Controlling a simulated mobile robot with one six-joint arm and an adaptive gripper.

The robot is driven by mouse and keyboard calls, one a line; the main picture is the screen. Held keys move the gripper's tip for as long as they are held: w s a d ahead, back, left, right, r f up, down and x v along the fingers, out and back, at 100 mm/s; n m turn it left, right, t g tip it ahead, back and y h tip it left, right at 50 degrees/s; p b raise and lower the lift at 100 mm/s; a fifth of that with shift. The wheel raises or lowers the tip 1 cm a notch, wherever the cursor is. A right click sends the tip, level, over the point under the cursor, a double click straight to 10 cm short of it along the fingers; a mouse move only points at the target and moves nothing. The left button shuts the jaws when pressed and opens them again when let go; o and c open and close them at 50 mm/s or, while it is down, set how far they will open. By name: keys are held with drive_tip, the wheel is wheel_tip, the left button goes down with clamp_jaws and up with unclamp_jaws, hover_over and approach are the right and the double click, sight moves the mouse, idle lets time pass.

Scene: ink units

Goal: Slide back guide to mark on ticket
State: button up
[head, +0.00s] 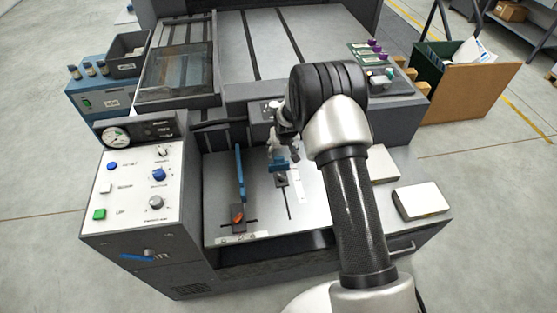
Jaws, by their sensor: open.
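A small blue guide block (280,166) stands on a dark foot over a narrow slot in the grey metal feed table (262,215); it looks like the back guide. A white strip (297,186), apparently a scale, lies just right of it. My gripper (283,153) is open, pointing down right at the top of this block; whether the fingers straddle or touch it cannot be told. A small white label (242,239) is at the table's front edge. The ticket cannot be made out for certain.
A control panel (135,187) with buttons, knobs and a gauge is at left. Two pale paper stacks (421,199) lie at right beside my arm. The machine's big flat bed (270,45) is behind.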

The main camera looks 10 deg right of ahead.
sight(279, 158)
drive_tip(key=b+x, duration=0.2)
drive_tip(key=x, duration=0.8)
drive_tip(key=shift+w+f+b, duration=0.15)
drive_tip(key=shift+f+b, duration=0.15)
drive_tip(key=shift+b, duration=0.05)
drive_tip(key=shift+c, duration=0.4)
clamp_jaws()
